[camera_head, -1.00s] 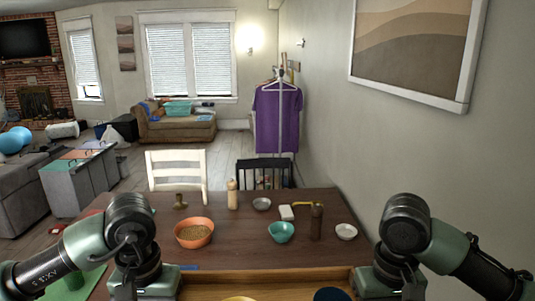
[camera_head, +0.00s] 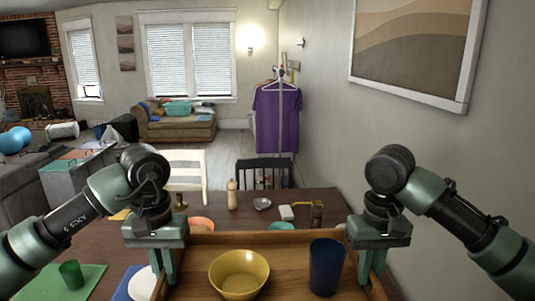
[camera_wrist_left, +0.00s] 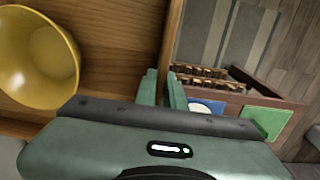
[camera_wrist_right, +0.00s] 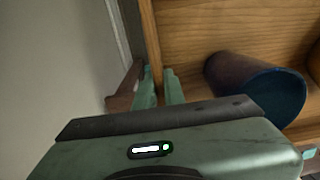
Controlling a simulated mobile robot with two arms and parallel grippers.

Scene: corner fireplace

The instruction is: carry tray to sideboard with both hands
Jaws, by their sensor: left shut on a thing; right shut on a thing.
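A wooden tray (camera_head: 205,283) is held up in front of me above the dining table. It carries a yellow bowl (camera_head: 239,273) and a dark blue cup (camera_head: 326,266). My left gripper (camera_head: 165,268) is shut on the tray's left side wall, and the left wrist view shows its fingers on either side of that wall (camera_wrist_left: 163,88). My right gripper (camera_head: 371,262) is shut on the right side wall, with its fingers astride it in the right wrist view (camera_wrist_right: 158,88). The bowl and cup stand upright. The sideboard cannot be made out with certainty.
The dining table (camera_head: 90,250) lies beneath, with a green mat and cup (camera_head: 72,275), a white plate (camera_head: 143,285) and a pepper mill (camera_head: 232,194). Two chairs stand beyond. A wall is close on the right. Open floor (camera_head: 228,160) lies past the table.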

